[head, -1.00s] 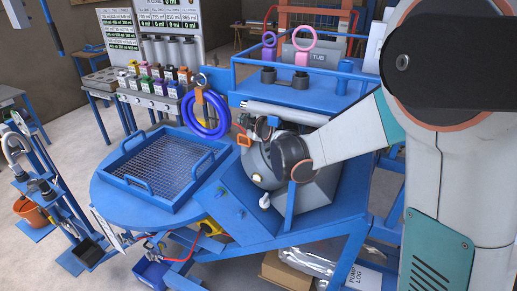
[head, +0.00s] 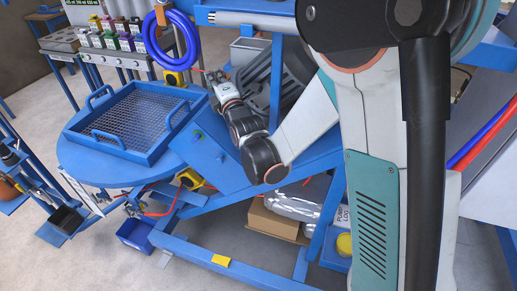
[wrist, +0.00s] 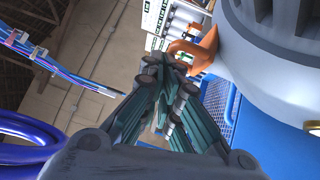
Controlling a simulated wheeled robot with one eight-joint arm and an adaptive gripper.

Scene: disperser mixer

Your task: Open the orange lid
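The orange lid (wrist: 205,48) shows in the wrist view as a curved orange piece beside a large pale grey vessel (wrist: 270,60). I cannot make it out clearly in the head view. My gripper (wrist: 167,66) has its fingers drawn together at the tips, with nothing seen between them. Its tips appear close to the lid's left end; I cannot tell whether they touch. In the head view my gripper (head: 214,78) points up and left above the blue stand, and my arm hides part of the machine.
A blue mesh tray (head: 97,148) sits on the round blue table at left. A coiled blue hose (head: 192,48) hangs behind the gripper, and it also shows in the wrist view (wrist: 25,125). A blue frame post (head: 276,82) stands just right of the gripper.

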